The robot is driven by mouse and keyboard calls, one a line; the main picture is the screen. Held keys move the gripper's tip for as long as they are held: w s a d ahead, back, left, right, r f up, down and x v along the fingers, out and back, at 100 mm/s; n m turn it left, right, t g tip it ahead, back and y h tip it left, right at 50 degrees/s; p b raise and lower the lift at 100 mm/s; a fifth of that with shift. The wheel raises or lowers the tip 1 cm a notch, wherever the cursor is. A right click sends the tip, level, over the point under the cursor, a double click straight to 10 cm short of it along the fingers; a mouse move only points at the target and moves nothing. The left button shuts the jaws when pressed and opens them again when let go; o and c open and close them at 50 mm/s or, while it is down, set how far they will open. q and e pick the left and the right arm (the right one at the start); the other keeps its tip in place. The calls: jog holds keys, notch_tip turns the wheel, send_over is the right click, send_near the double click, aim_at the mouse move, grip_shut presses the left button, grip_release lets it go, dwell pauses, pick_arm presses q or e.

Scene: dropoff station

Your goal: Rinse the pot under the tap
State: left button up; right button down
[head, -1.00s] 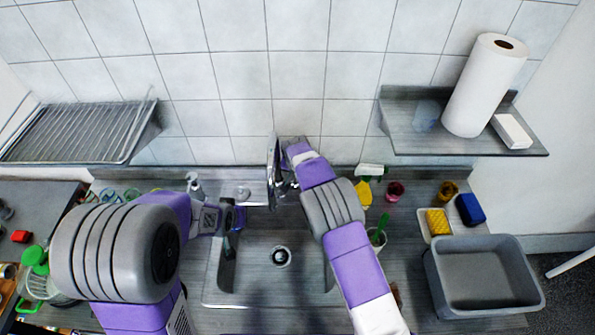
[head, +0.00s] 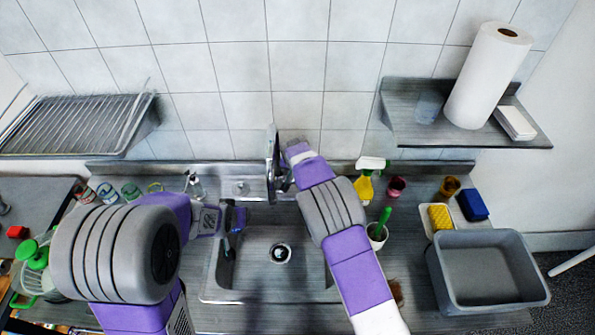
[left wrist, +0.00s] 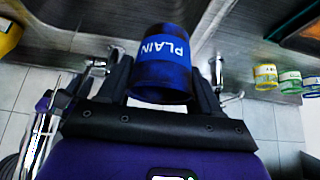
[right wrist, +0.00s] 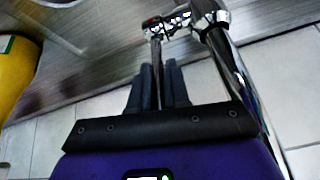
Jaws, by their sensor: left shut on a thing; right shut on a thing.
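The pot (left wrist: 163,62) is a dark blue cylinder with a band lettered PLAIN. My left gripper (left wrist: 163,85) is shut around it, with one finger on each side. In the head view my left gripper (head: 232,216) is over the left side of the sink (head: 300,270), the pot mostly hidden. The chrome tap (head: 271,165) stands at the back of the sink, to the right of the pot. In the right wrist view my right gripper (right wrist: 158,75) is shut on the tap's thin lever (right wrist: 156,52). Whether water runs cannot be told.
A yellow spray bottle (head: 365,185), a white cup with a green brush (head: 377,236) and a yellow sponge (head: 440,217) stand right of the sink. A grey tub (head: 487,270) is at the far right. Several jars (head: 131,191) and a clear bottle (head: 195,186) stand at the back left.

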jog(key=shift+s, duration=0.15)
jog(key=c, duration=1.2)
grip_release()
jog(key=shift+o, duration=0.2)
jog(key=v, duration=0.7)
jog(key=shift+s+r+b, duration=0.2)
jog(key=shift+r+b, duration=0.05)
jog(key=shift+b, duration=0.05)
